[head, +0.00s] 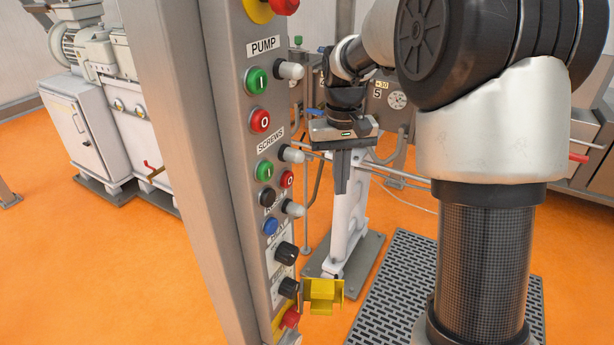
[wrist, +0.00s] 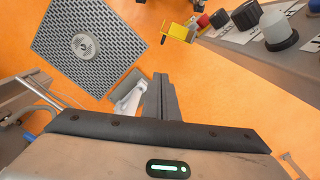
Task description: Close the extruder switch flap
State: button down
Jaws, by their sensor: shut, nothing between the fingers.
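The yellow flap (head: 322,290) sticks out to the right from the lower end of the control panel, near a red switch (head: 290,318) on a yellow plate. It stands open, away from the switch. In the wrist view the flap (wrist: 178,32) shows at the top, right of centre, with the red switch (wrist: 203,20) to its right. My gripper (head: 341,186) is above the flap and a little to its right, clear of the panel. Its fingers point down and are shut together and empty; they also show in the wrist view (wrist: 163,92). Nothing touches the flap.
The tall control panel (head: 236,130) carries several buttons and protruding black knobs (head: 286,253) above the flap. A grey post (head: 175,130) stands along its left. A white pedestal (head: 350,215) is behind my gripper. A floor grating (head: 390,290) lies to the right.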

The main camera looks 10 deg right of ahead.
jog(key=w+f+g+b, duration=0.1)
jog(key=w+f+b, duration=0.15)
jog(key=f, duration=0.75)
jog(key=w+f+g+b, duration=0.15)
jog(key=w+f, duration=0.25)
jog(key=f, duration=0.7)
jog(key=s+f, duration=0.6)
jog(key=f, duration=0.3)
jog(key=shift+d+f, duration=0.25)
jog(key=shift+s+d, duration=0.1)
